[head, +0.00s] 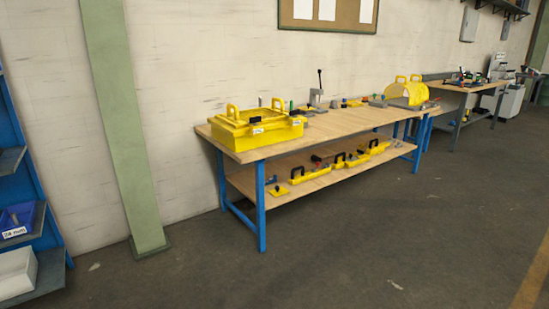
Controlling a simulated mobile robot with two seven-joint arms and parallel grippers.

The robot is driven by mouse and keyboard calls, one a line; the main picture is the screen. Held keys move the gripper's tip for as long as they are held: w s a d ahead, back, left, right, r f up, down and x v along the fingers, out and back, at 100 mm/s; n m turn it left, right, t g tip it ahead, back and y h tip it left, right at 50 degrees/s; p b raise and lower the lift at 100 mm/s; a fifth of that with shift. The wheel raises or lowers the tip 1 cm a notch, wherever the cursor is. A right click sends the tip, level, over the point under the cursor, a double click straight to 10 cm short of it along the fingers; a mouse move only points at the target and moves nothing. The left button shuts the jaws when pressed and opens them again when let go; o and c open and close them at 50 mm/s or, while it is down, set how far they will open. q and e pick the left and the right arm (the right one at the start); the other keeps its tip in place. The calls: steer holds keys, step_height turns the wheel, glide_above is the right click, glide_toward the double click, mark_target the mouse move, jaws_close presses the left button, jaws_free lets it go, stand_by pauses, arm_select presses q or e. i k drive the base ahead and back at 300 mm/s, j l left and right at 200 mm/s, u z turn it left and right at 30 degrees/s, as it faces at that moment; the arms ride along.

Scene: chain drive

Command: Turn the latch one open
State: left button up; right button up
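A yellow box-like housing with two raised handles (258,135) sits on the near left end of the wooden workbench (335,123). A second yellow guard with a rounded top (406,93) stands at the far right end of the bench. Latch one cannot be made out for certain at this distance. Neither of my grippers is in view.
The lower shelf (246,184) holds several yellow parts with black handles. A blue rack (22,175) with bins stands at left, beside a green post (120,120). Another bench (470,88) stands at back right. The grey floor in front is clear.

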mark_target(254, 121)
steer(key=i+u, duration=0.1)
steer(key=i, duration=0.4)
steer(key=i+l+u, duration=0.1)
steer(key=i, duration=0.45)
steer(key=i+l+u, duration=0.1)
steer(key=i+l, duration=0.15)
steer(key=i, duration=0.25)
steer(key=i+l+u, duration=0.1)
steer(key=i, duration=0.4)
steer(key=i+l+u, duration=0.1)
steer(key=i+l, duration=0.2)
steer(key=i, duration=0.25)
